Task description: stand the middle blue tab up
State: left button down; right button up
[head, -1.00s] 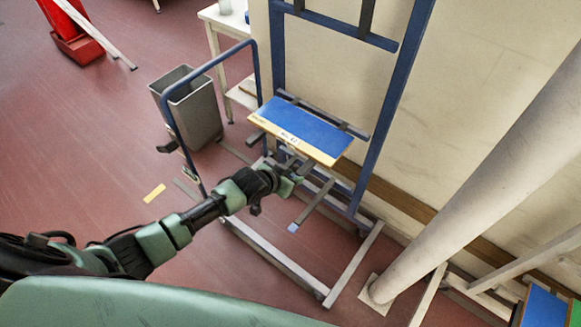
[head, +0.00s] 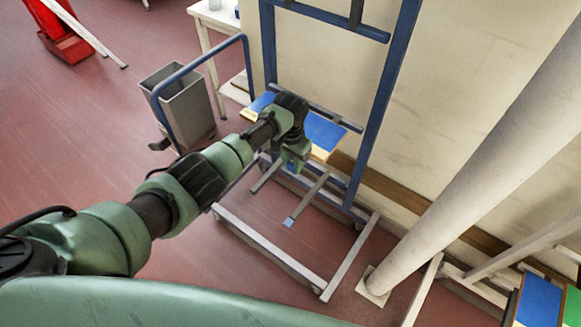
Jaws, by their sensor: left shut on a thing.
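A blue-painted rack stands by the wall with grey arms reaching forward. A light blue tab (head: 288,222) lies flat at the front end of the right-hand arm. My left gripper (head: 291,167) is over the middle of the rack, in front of the board, pointing down. It is shut on a small blue piece at its tips, which looks like the middle blue tab; my wrist and fingers hide most of it, so its tilt cannot be told. My right gripper is out of view.
A blue board with a pale yellow edge (head: 325,131) lies on the rack, partly behind my wrist. A grey bin (head: 187,112) stands to the left, a thick pale pipe (head: 470,160) to the right. Red floor is open at left.

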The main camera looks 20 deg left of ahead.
pick_arm(q)
jog(key=shift+w+f+g, duration=0.1)
jog(key=shift+g, duration=0.2)
dwell(0.4)
jog(key=c, duration=1)
grip_release()
jog(key=shift+d, duration=0.1)
jog(key=shift+c, duration=0.2)
notch_tip(320, 180, up, 8)
jog(key=shift+b, duration=0.45)
jog(key=shift+w+f, duration=0.1)
jog(key=shift+f, duration=0.05)
